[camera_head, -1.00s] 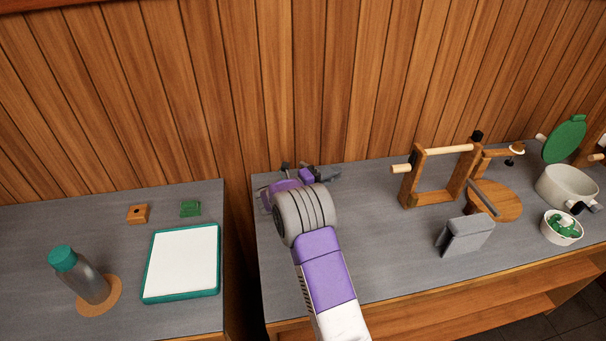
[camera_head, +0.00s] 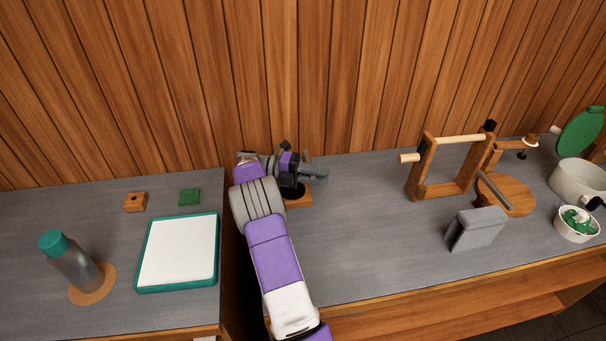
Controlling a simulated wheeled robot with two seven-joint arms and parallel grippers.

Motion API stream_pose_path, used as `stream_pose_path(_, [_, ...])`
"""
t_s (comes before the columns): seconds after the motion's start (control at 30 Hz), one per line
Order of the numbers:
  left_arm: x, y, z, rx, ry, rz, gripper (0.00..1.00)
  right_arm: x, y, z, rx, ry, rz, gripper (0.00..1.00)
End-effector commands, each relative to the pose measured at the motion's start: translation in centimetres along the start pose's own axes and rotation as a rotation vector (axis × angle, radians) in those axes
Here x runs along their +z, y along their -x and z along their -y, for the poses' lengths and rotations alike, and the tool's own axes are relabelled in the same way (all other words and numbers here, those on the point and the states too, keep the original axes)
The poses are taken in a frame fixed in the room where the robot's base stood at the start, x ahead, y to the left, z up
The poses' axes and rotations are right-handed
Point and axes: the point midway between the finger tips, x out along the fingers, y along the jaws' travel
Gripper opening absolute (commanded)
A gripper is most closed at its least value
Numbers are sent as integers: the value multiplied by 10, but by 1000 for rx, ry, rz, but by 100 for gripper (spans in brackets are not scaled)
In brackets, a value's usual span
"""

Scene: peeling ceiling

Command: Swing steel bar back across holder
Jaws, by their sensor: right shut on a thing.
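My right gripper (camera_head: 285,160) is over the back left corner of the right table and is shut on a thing. A short grey bar (camera_head: 315,171) sticks out to the right at the gripper and looks like the steel bar. Beneath it a wooden base with a dark round part (camera_head: 300,198) shows, which looks like the holder. My purple and grey wrist hides its left side. The exact contact between jaws and bar is too small to make out. My left gripper is not in view.
A wooden frame with a crossbar (camera_head: 447,142), a grey block (camera_head: 476,228), a round wooden board (camera_head: 512,195) and a white bowl (camera_head: 576,224) stand to the right. The left table holds a white tray with a green rim (camera_head: 140,287) and a bottle (camera_head: 69,262). The right table's middle is clear.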

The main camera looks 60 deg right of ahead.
Motion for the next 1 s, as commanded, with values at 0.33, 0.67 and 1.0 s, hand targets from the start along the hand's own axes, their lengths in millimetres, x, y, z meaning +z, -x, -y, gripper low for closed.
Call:
stream_pose_path(0.33, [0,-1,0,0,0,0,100,0,-9,0,-3,0,-45,0])
stream_pose_path(0.67, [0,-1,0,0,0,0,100,-1,-7,0,-3,0,-41,39])
stream_pose_path(1.0, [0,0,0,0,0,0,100,0,-4,0,-2,0,-37,40])
